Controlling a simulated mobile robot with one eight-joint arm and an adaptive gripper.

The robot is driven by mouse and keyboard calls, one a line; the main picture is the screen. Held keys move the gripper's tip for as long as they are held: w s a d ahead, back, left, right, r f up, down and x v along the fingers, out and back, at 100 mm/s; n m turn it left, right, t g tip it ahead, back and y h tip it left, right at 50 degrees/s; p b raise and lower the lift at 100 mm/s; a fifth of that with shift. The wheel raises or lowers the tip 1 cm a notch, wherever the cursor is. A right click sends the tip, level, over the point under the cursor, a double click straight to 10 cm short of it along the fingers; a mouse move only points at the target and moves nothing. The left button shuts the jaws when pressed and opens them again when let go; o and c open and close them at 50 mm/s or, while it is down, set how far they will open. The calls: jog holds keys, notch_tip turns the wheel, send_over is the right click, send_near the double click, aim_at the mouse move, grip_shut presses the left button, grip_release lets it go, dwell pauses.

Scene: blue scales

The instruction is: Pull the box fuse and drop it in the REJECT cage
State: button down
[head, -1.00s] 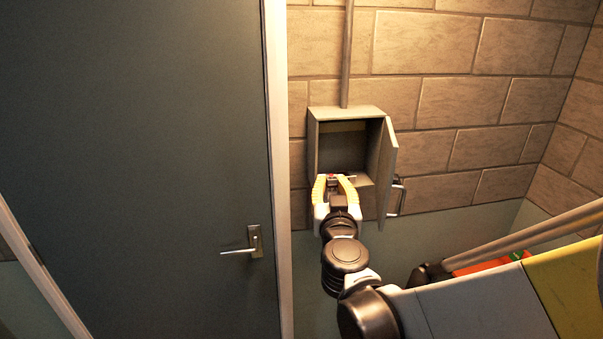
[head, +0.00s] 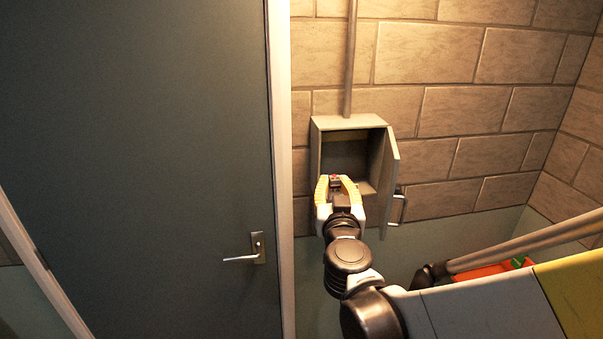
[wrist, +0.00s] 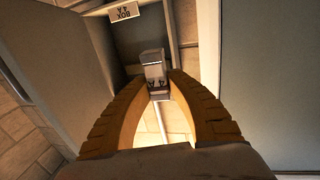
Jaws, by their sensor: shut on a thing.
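The open grey fuse box (head: 349,123) hangs on the brick wall, its door (head: 391,178) swung out to the right. My gripper (head: 336,182), with yellow fingers, is at the front of the box opening. It is shut on the fuse (wrist: 153,66), a small pale block with a "4 A" marking between the fingertips in the wrist view. In the head view only a small reddish bit of the fuse shows. I cannot tell whether it is clear of its socket. A "BOX 4 A" label (wrist: 125,11) appears upside down in the wrist view. No REJECT cage is identifiable.
A large dark door (head: 140,150) with a lever handle (head: 243,258) fills the left. The box door's handle (head: 399,206) sticks out right of my gripper. A conduit (head: 350,60) runs up from the box. A red and green object (head: 490,270) lies low at right, partly behind my arm.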

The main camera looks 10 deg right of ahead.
jog(key=s+p, duration=0.2)
jog(key=s, duration=1.1)
jog(key=shift+a+p, duration=0.4)
jog(key=shift+a, duration=0.05)
dwell(0.3)
jog(key=w+a+f+n+y+b, duration=0.1)
jog(key=w+f+y+b, duration=0.1)
jog(key=w+f+b, duration=0.8)
jog(key=w+a+f+n+y+b, duration=0.2)
jog(key=w+f+b, duration=0.8)
jog(key=f, duration=0.6)
jog(key=shift+w+f+t+y, duration=0.2)
jog(key=shift+w+t+y, duration=0.1)
